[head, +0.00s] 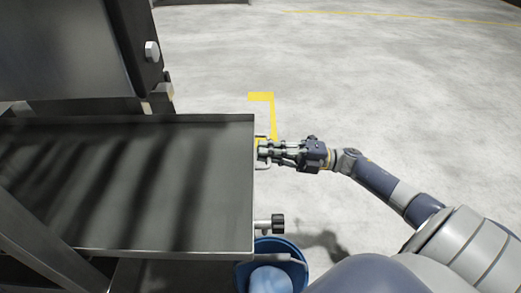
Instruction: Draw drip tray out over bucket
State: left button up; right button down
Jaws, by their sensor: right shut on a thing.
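The drip tray (208,185) is a wide, shallow grey metal tray under the machine at the left, its right end sticking out past the machine's leg. A small handle (263,166) is on its right end wall. My right gripper (265,152) is shut on this handle, its arm coming in from the lower right. A drain stub with a dark knob (272,224) juts from the same end, nearer me. The blue bucket (296,252) stands on the floor below the stub, partly hidden by the tray and my body. My left gripper is not in view.
The dark machine frame (75,50) with a hex bolt (152,51) rises above the tray. A slanted metal beam (45,245) crosses at lower left. The grey floor (400,80) to the right is clear, with a yellow corner mark (262,97).

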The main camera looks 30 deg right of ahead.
jog(key=c, duration=2)
grip_release()
jog(key=shift+s+d, duration=0.1)
jog(key=v, duration=1.1)
jog(key=shift+s+d, duration=0.25)
jog(key=shift+d, duration=0.05)
